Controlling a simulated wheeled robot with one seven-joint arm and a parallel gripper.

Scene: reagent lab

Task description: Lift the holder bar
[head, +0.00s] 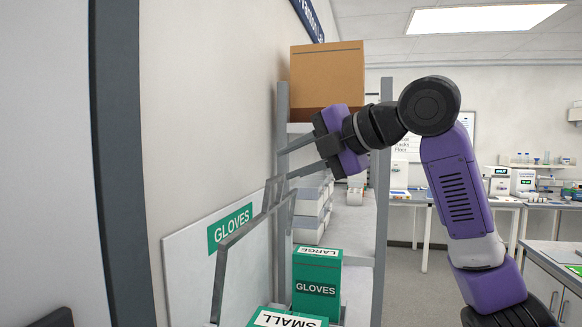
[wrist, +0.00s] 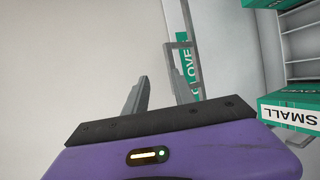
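The holder bar (head: 254,220) is a grey metal frame in front of the wall panel with the green GLOVES sign, in the lower middle of the head view. In the wrist view the grey bar (wrist: 190,25) shows at the upper middle, beyond the fingers. My gripper (head: 283,166) is above the bar, its two fingers pointing left toward the wall. In the wrist view my gripper (wrist: 157,86) has its fingers apart with nothing visible between them. The fingers appear apart from the bar, though the right finger overlaps its line in the wrist view.
Green glove boxes marked LARGE (head: 317,285) and SMALL (head: 285,318) stand beside the holder. A shelf unit (head: 382,200) behind carries a cardboard box (head: 327,77) and white boxes (head: 308,208). The wall (head: 200,110) is close on the left. Open floor lies right of the shelf.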

